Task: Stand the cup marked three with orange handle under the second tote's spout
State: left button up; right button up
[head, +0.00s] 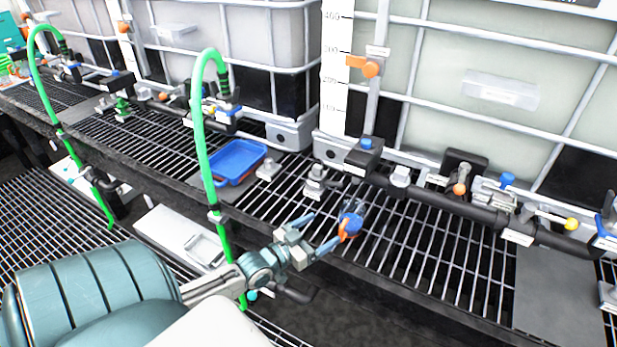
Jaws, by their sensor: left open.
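A small blue cup (354,217) with an orange handle (349,231) stands on the grating near the shelf's front edge. Any number on it is too small to read. My left gripper (326,228) is open, with its fingers pointing at the cup; one fingertip is close by the handle, and I cannot tell if it touches. A large pale tote (470,60) stands at the right and another tote (245,40) left of it. A black valve with a blue cap (365,150) is at the right tote's foot. Which tote counts as second is not clear. My right gripper is out of view.
A blue tray (235,162) lies on the shelf at the left. Green hoses (203,150) arch up beside it. A black pipe (450,212) with several valves runs along the right. The grating (400,245) right of the cup is mostly bare.

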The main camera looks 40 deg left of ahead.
pick_arm(q)
jog(key=shift+s+a+p, duration=0.2)
jog(key=shift+s+p, duration=0.1)
jog(key=shift+s, duration=1.25)
